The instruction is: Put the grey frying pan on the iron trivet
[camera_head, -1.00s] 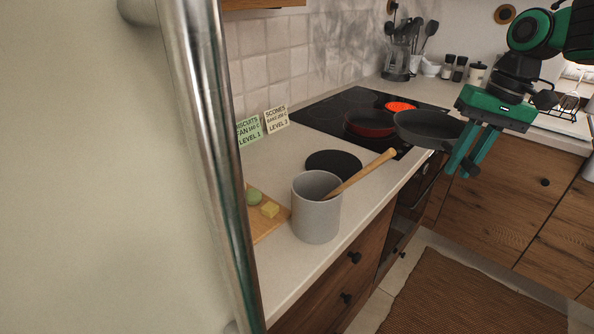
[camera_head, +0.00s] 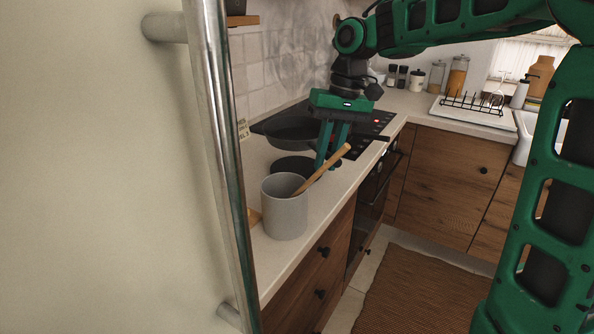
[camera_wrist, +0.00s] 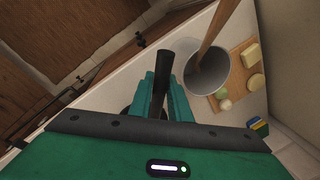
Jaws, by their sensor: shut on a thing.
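The grey frying pan (camera_head: 290,130) is in the air over the near part of the hob, behind the iron trivet in the head view. My gripper (camera_head: 328,163) is shut on its dark handle. The handle also shows in the wrist view (camera_wrist: 163,62), between the fingers of my gripper (camera_wrist: 160,88). The iron trivet (camera_head: 290,167) is a flat black disc on the counter, just behind the grey crock. My fingers and the wooden spoon are in front of its right side. The pan's bowl is hidden in the wrist view.
The grey crock (camera_head: 284,212) holds a wooden spoon (camera_head: 322,169) that leans right, close to my fingertips. A wooden board (camera_wrist: 242,72) with food lies beside the crock. A black rack (camera_head: 470,105) stands at the back right.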

